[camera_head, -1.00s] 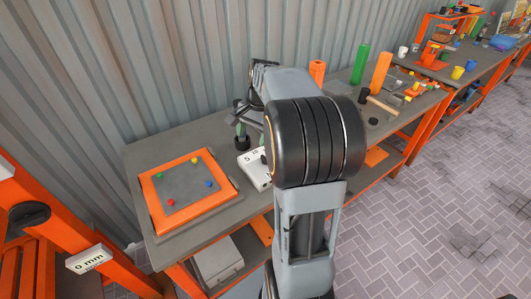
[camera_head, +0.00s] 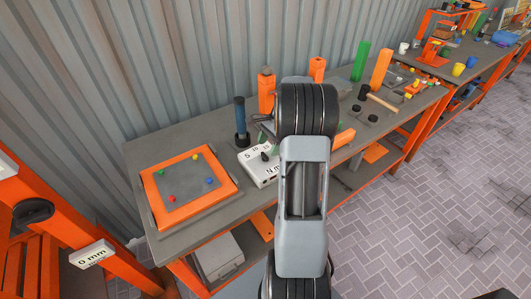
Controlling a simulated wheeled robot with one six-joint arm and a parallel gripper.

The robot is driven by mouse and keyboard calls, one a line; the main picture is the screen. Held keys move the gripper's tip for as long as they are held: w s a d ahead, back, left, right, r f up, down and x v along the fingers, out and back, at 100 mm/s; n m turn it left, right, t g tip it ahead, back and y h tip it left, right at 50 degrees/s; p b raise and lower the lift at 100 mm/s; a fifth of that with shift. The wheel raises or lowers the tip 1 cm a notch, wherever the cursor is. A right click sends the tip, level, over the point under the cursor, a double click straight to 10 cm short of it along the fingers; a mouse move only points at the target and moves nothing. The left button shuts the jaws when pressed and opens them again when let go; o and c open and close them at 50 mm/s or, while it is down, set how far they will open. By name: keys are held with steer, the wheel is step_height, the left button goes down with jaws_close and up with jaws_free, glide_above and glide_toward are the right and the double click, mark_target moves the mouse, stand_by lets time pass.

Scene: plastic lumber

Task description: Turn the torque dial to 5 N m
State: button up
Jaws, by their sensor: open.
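The torque dial is a white box (camera_head: 258,171) on the grey bench, marked 5, 10, 15 and N m. Its small dark knob (camera_head: 264,155) is on the top face; its exact pointing is too small to tell. My gripper (camera_head: 264,132) is partly hidden behind my arm. Its visible part is just above and behind the dial box, close to the knob. It is open, and I see nothing between its fingers. I cannot tell whether it touches the knob. The right side of the box is close to my arm in the picture.
A blue-and-black upright tool (camera_head: 240,118) and an orange post (camera_head: 266,92) stand behind the dial. An orange-framed board (camera_head: 164,212) with coloured pegs lies to the left. A mallet (camera_head: 380,101) and small parts lie farther right.

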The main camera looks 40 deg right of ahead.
mark_target(265, 154)
steer(key=shift+x, duration=1.9)
steer(key=shift+c, duration=0.4)
steer(key=c, duration=0.8)
steer(key=shift+c, duration=0.2)
steer(key=n+g, duration=0.1)
steer(key=n, duration=0.1)
steer(key=n+p, duration=0.1)
steer(key=n, duration=0.1)
steer(key=shift+w+n+g, duration=0.1)
steer(key=shift+n+g, duration=0.3)
steer(key=shift+n+g+h+p, duration=0.5)
steer(key=shift+n+g+h, duration=0.15)
steer(key=shift+n, duration=1.35)
